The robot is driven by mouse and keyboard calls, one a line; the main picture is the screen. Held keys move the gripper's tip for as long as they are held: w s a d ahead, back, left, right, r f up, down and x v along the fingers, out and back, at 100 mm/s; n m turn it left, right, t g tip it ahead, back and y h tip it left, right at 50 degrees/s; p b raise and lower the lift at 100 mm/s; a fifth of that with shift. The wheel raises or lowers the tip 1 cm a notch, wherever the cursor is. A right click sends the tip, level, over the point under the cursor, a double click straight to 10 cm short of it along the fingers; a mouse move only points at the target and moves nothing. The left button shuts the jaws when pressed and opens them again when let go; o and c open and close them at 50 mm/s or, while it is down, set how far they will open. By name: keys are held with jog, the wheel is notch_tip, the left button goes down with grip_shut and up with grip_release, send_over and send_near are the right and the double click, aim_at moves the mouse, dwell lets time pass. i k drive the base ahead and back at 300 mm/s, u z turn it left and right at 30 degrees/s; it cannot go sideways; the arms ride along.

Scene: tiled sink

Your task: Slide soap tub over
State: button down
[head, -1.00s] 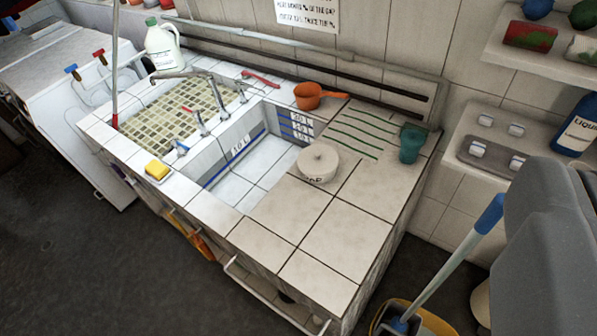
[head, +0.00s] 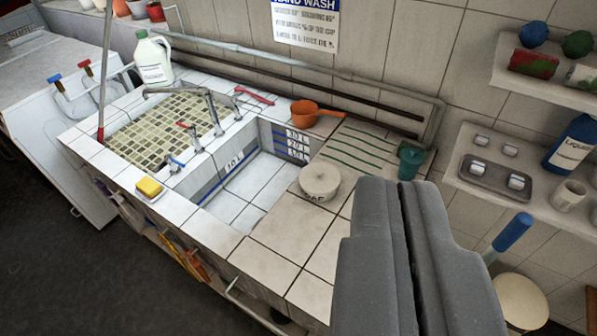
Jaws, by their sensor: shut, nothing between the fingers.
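The soap tub (head: 320,180) is a round, whitish lidded pot with dark lettering on its front, partly readable. It stands upright on the tiled counter (head: 268,238), close to the right edge of the sink basin (head: 250,185). My gripper (head: 400,185) is shut and empty, its two grey fingers together. In the picture it is to the right of the tub and nearer the camera, apart from it. It hides the right front part of the counter.
An orange dipper (head: 306,113) and a teal cup (head: 409,163) stand behind the tub, near green lines on the counter. A yellow sponge (head: 149,187) lies at the sink's left front. A shelf with a soap-bar tray (head: 495,178) is on the right. Taps (head: 193,138) rise left of the basin.

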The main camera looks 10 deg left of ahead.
aim_at(318, 199)
jog(key=u, duration=0.05)
jog(key=i, duration=1)
jog(key=z, duration=0.05)
